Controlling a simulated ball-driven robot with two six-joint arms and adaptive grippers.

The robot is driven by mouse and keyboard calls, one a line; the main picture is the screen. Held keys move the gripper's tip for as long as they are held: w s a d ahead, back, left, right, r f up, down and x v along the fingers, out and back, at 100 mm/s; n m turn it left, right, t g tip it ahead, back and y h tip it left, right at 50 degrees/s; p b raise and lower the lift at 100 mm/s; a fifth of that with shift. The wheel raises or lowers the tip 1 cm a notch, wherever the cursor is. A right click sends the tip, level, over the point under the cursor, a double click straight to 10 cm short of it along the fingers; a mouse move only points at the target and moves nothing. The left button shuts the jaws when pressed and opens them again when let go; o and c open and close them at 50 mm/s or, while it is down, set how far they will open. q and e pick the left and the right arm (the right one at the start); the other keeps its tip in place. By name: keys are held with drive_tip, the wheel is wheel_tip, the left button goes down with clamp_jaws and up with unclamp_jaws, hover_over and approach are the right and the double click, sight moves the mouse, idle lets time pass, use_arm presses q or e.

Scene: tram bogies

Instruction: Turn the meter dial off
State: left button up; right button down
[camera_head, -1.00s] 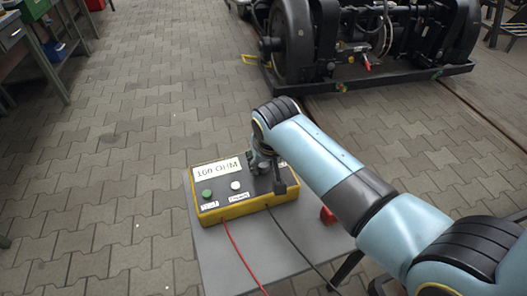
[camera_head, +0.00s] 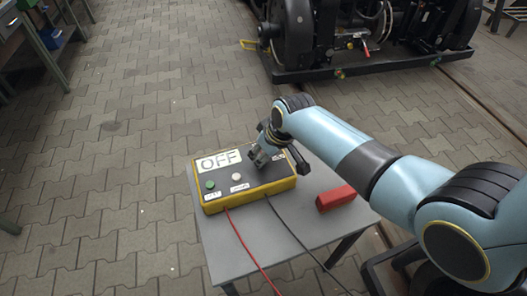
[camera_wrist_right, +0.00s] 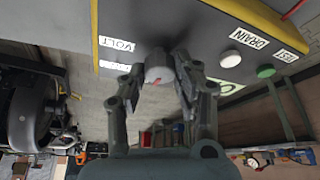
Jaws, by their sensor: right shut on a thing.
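The meter (camera_head: 262,188) is a yellow box with a dark top, standing on a small grey table (camera_head: 290,241). Its white display (camera_head: 219,160) reads OFF. A green button (camera_head: 210,185) and a white button (camera_head: 237,177) sit on its front left. My right gripper (camera_head: 260,156) reaches down to the meter's right part. The VOLT label (camera_wrist_right: 117,44) is beside the dial. In the head view the gripper hides the dial. My left gripper is not in view.
A red block (camera_head: 336,198) lies on the table right of the meter. A red cable (camera_head: 240,238) and a black cable (camera_head: 296,238) run from the meter's front over the table. A tram bogie (camera_head: 370,35) stands behind.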

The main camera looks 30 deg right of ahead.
drive_tip(key=c, duration=1)
unclamp_jaws()
drive_tip(key=v, duration=1.2)
